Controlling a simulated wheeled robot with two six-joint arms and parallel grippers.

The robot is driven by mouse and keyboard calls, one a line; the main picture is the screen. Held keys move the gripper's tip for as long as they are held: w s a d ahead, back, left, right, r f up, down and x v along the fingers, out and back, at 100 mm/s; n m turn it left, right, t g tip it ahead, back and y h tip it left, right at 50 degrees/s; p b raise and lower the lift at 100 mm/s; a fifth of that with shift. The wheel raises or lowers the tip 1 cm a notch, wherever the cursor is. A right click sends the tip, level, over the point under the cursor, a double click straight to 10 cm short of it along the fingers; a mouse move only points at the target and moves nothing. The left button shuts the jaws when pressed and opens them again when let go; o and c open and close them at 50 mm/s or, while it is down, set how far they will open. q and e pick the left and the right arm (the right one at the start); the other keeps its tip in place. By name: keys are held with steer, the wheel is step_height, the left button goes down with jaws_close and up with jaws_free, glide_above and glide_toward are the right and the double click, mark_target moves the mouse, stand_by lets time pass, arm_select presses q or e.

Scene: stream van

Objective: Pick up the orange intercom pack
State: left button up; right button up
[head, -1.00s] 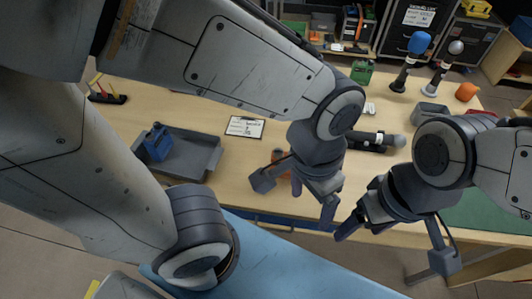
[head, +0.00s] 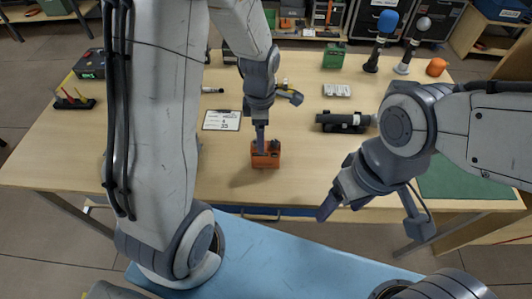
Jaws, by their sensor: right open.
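The orange intercom pack (head: 265,160) stands on the table near its front edge, with dark parts on its top. My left gripper (head: 276,118) is above and just behind it in the picture. Its fingers are spread, one pointing down at the pack's top and one out to the right. I cannot tell whether the lower finger touches the pack; nothing shows between the fingers. My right gripper (head: 373,217) is open and empty over the table's front edge, right of the pack.
A clipboard card (head: 222,120) lies left of my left gripper. A black microphone (head: 343,121) lies to the right. A green box (head: 334,56), standing microphones (head: 382,42) and an orange rounded thing (head: 436,67) are at the back.

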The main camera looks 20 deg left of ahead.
arm_select(q)
step_height(320, 180, down, 3)
steer(key=shift+f, duration=0.1)
steer(key=f, duration=0.2)
steer(key=s+f, duration=0.1)
steer(key=f, duration=0.1)
steer(key=shift+a, duration=0.3)
steer(key=shift+w+f, duration=0.1)
steer(key=shift+f, duration=0.45)
jaws_close()
